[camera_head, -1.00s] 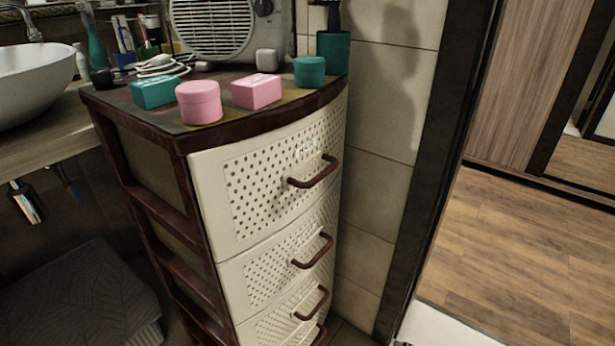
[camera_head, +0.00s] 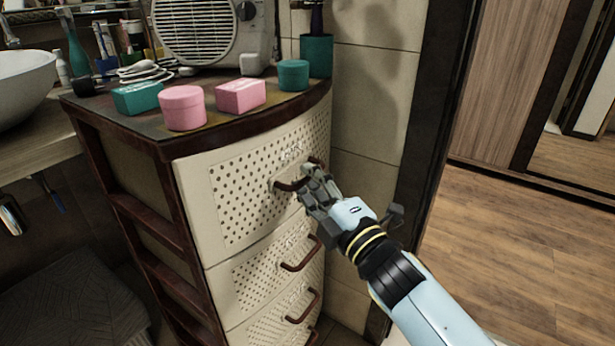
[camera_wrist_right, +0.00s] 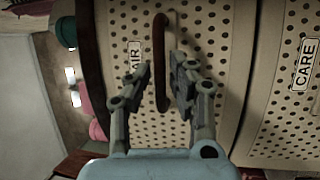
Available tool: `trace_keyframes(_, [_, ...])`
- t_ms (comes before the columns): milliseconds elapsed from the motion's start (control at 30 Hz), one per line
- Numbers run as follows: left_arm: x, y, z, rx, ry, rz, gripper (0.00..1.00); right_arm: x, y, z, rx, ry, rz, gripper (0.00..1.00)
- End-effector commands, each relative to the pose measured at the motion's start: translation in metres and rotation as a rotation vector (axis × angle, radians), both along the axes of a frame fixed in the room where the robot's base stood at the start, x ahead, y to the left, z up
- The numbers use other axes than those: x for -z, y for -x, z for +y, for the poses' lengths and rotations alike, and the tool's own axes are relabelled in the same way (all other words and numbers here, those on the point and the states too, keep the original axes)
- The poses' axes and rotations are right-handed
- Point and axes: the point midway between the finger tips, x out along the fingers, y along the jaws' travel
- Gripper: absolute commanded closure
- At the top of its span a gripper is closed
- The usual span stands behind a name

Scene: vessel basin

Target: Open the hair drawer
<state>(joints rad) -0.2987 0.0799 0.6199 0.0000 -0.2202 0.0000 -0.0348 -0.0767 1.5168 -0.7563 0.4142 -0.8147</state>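The hair drawer (camera_head: 238,190) is the top cream drawer of the cabinet, with a perforated front; it looks shut. Its label partly shows in the right wrist view (camera_wrist_right: 134,56), reading "IR" beside a finger. Its red-brown bar handle (camera_head: 286,186) also shows in the right wrist view (camera_wrist_right: 160,60). My right gripper (camera_head: 312,180) is at the handle's right part. In the right wrist view my right gripper (camera_wrist_right: 162,75) is open, with its two fingers on either side of the handle. Contact with the handle cannot be told. My left gripper is not in view.
Lower drawers (camera_head: 265,275) sit below, one labelled "CARE" (camera_wrist_right: 304,64). A tiled wall (camera_head: 370,120) and dark door frame are close on the right; wooden floor lies beyond.

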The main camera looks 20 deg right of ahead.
Motion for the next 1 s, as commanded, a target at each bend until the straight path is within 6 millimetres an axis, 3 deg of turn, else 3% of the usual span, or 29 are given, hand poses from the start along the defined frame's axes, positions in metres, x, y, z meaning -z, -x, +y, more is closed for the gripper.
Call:
trace_keyframes(133, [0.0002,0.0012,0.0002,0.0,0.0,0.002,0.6,-0.0014,-0.01,0.0026,0.001,-0.001,0.001,0.79])
trace_keyframes(400, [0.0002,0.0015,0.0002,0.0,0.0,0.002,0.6,-0.0016,-0.0113,0.0029,0.001,-0.001,0.002,0.79])
trace_keyframes(600, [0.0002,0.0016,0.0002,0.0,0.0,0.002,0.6,-0.0015,-0.0112,0.0028,0.001,-0.001,0.001,1.0])
trace_keyframes(1000, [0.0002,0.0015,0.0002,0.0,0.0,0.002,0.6,-0.0017,-0.0111,0.0028,0.0,0.0,0.001,1.0])
